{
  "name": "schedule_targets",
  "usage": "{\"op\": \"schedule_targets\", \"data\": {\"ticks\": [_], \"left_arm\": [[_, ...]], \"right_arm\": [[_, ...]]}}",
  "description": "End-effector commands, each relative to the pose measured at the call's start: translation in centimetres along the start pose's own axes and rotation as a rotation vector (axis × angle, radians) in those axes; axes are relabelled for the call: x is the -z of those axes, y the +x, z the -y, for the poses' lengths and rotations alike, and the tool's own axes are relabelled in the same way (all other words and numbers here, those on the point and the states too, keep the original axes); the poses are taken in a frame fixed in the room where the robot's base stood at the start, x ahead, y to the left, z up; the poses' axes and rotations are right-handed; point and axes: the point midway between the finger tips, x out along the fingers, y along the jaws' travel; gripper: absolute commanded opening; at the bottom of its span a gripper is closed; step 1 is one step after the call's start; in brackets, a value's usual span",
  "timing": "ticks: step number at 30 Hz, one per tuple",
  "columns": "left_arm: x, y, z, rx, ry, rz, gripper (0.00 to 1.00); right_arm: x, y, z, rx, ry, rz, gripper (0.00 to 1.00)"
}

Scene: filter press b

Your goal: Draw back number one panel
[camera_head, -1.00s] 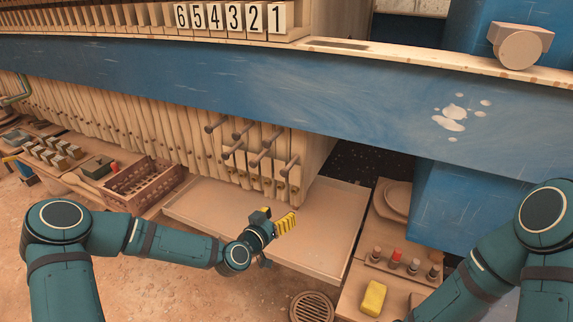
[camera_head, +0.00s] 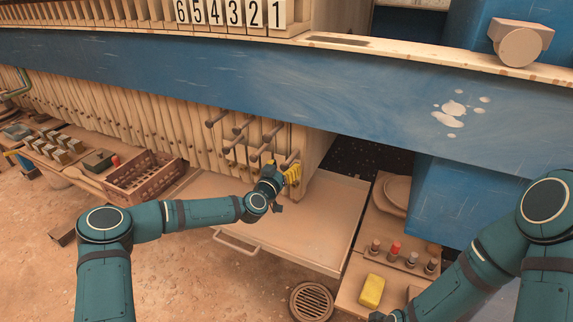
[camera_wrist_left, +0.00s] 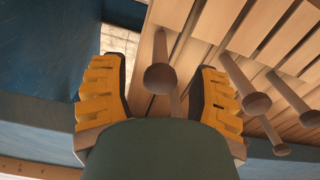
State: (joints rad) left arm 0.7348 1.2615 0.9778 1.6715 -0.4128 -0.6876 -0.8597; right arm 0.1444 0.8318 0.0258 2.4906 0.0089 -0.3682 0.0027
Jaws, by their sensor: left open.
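The number plate 1 (camera_head: 277,17) stands at the right end of the row of plates on top of the press. Below the blue beam hang pale panels, with the number one panel (camera_head: 312,150) apparently at the right end of the pack. Its round-ended handle (camera_head: 291,160) sticks out near my left gripper (camera_head: 282,174). In the left wrist view my left gripper (camera_wrist_left: 160,95) is open, its yellow ridged fingers on either side of a knobbed handle (camera_wrist_left: 160,78); I cannot tell whether they touch it.
Neighbouring handles (camera_wrist_left: 256,104) stick out close by on the right in the wrist view. The blue beam (camera_head: 230,80) runs above. A shallow tray (camera_head: 310,225) lies below. A yellow block (camera_head: 372,291) and bottles stand at right, a brown crate (camera_head: 145,180) at left.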

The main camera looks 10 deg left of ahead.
Motion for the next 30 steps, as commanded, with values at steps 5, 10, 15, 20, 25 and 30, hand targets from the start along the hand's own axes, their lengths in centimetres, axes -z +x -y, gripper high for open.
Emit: {"op": "schedule_targets", "data": {"ticks": [5, 10, 15, 20, 25, 30], "left_arm": [[-0.1, 1.4, 0.0, 0.000, -0.001, 0.001, 0.61], [-0.1, 1.8, 0.0, -0.001, -0.001, 0.002, 0.61], [-0.1, 1.7, 0.0, -0.001, 0.000, 0.002, 0.61], [-0.1, 1.7, 0.0, 0.000, 0.000, 0.002, 0.18], [-0.1, 1.7, 0.0, 0.000, 0.000, 0.002, 0.00], [-0.1, 1.7, -0.3, -0.001, 0.000, 0.001, 0.00]], "right_arm": [[0.0, -0.1, 0.0, 0.000, 0.000, 0.000, 0.61], [0.0, -0.1, 0.0, 0.000, 0.000, 0.000, 0.61], [0.0, -0.1, 0.0, 0.000, 0.000, 0.000, 0.61], [0.0, -0.1, 0.0, 0.000, 0.000, 0.000, 0.61], [0.0, -0.1, 0.0, 0.000, 0.000, 0.000, 0.61], [0.0, 0.0, 0.0, 0.000, 0.000, 0.000, 0.61]]}}
